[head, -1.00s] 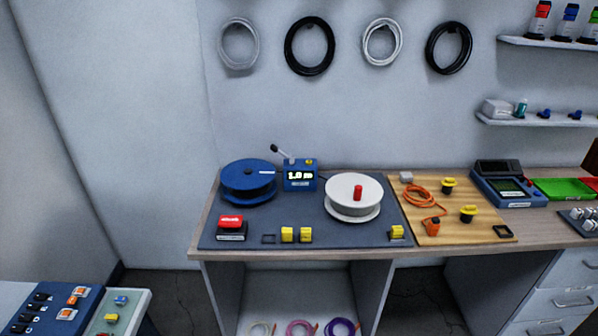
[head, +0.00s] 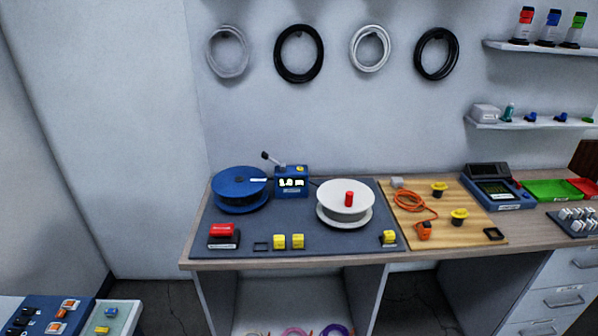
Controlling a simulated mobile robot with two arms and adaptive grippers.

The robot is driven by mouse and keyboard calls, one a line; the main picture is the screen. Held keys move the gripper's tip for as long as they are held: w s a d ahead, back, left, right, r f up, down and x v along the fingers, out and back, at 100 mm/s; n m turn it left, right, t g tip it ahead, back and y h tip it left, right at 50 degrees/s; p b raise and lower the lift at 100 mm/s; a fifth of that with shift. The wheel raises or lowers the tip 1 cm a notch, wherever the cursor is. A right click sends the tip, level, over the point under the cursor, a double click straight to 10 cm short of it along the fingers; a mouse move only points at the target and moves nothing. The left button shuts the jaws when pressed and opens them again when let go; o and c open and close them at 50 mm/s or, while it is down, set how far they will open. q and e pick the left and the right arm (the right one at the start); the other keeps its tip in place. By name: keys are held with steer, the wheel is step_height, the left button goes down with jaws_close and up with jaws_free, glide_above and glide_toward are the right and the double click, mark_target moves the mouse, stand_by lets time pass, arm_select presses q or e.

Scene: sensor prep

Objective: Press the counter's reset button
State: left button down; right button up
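The counter (head: 291,181) is a small blue box with a lit display, at the back of the dark mat between two spools. Its display digits are too blurred to read. A dark lever with a black knob leans up and left beside it. A small yellow part shows on its top right; I cannot tell whether it is the reset button. A blue spool (head: 240,190) stands to its left and a white spool (head: 344,205) with a red peg to its right. Neither of my grippers is in view.
A red-topped block (head: 223,236) and yellow blocks (head: 289,242) lie along the front of the dark mat (head: 330,243). A wooden board (head: 450,217) with an orange cable is to the right. A side table (head: 120,318) stands at lower left.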

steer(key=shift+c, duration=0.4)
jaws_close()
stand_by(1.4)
